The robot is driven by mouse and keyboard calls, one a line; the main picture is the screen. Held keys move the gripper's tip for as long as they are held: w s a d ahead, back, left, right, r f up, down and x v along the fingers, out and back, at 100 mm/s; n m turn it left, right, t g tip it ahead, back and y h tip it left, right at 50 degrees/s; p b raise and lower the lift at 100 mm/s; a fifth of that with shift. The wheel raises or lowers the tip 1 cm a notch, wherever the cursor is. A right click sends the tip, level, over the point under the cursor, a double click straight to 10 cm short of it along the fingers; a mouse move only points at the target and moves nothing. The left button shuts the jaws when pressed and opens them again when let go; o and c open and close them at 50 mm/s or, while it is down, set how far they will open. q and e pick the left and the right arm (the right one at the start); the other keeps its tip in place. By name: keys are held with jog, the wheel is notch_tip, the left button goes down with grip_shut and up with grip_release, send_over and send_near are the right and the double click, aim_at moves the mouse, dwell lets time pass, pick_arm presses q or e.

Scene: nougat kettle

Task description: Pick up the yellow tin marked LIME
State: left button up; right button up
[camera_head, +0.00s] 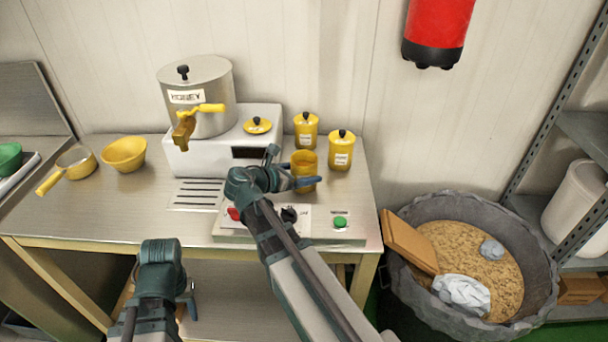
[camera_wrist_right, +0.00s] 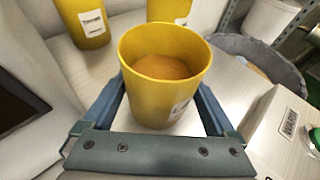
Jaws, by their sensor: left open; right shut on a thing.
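My right gripper (camera_head: 306,181) is shut on an open yellow tin (camera_head: 303,160) at the right part of the steel table. In the right wrist view this tin (camera_wrist_right: 165,75) stands between the blue fingers, upright or nearly so, with brown contents inside. Its label is turned sideways and I cannot read it. I cannot tell whether its base touches the table. Two lidded yellow tins, a left one (camera_head: 306,136) and a right one (camera_head: 341,158), stand behind it; their labels are too small to read. My left gripper (camera_head: 189,297) is open and empty before the table's front edge.
A yellow lid (camera_head: 257,126) lies on the white machine (camera_head: 200,158), beside the steel HONEY pot (camera_head: 210,110). A button panel (camera_head: 326,225) lies in front. A yellow bowl (camera_head: 124,153) and a yellow-handled pan (camera_head: 84,165) stand left. A grey tub (camera_head: 400,279) stands right of the table.

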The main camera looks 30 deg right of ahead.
jog(key=shift+c, duration=0.8)
jog(key=shift+r, duration=0.1)
notch_tip(320, 180, up, 10)
jog(key=p, duration=1)
